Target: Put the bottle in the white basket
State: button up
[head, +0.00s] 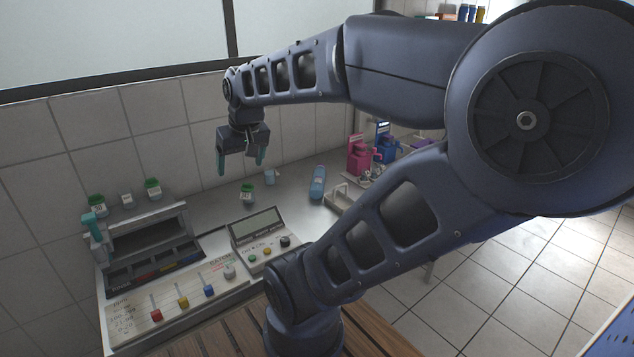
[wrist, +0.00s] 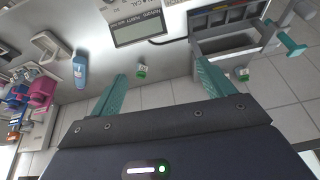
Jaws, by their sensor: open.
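A blue bottle with a pale label (head: 317,183) stands on the steel counter, right of my gripper. It also shows in the wrist view (wrist: 80,72), left of the fingers. My gripper (head: 241,166) is open and empty, above the counter near the tiled wall, with its teal fingers (wrist: 161,72) spread apart. A small green-lidded jar (head: 247,195) stands on the counter below it; in the wrist view this jar (wrist: 141,71) shows between the fingertips, apart from them. A white piece with a handle (head: 341,193) is right of the bottle; I cannot tell whether it is the white basket.
A control panel with a display (head: 257,226) and a machine with colored levers (head: 183,300) occupy the front left counter. More green-lidded jars (head: 153,188) stand behind the machine. Pink (head: 360,155) and blue (head: 386,145) dispensers stand at the right.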

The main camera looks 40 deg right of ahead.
jog(key=w+d+f+m, duration=0.25)
jog(key=w+d, duration=0.55)
jog(key=w, duration=0.4)
jog(key=m+g+h, duration=0.1)
jog(key=m+h, duration=0.2)
jog(key=m, duration=0.3)
send_near(318, 176)
jog(key=shift+w+d+f, duration=0.2)
jog(key=shift+w+f, duration=0.2)
jog(key=shift+f, duration=0.05)
jog(key=shift+d+f+h, duration=0.2)
jog(key=shift+f+h, duration=0.05)
jog(key=shift+h, duration=0.05)
jog(key=x, duration=0.4)
jog(key=shift+f, duration=0.1)
jog(key=shift+a+x, duration=0.2)
jog(key=shift+x, duration=1.35)
jog(key=shift+a+x, duration=0.15)
jog(key=shift+x, duration=1.4)
jog(key=c, duration=1.6)
notch_tip(318, 176, up, 20)
jog(key=shift+f, duration=0.1)
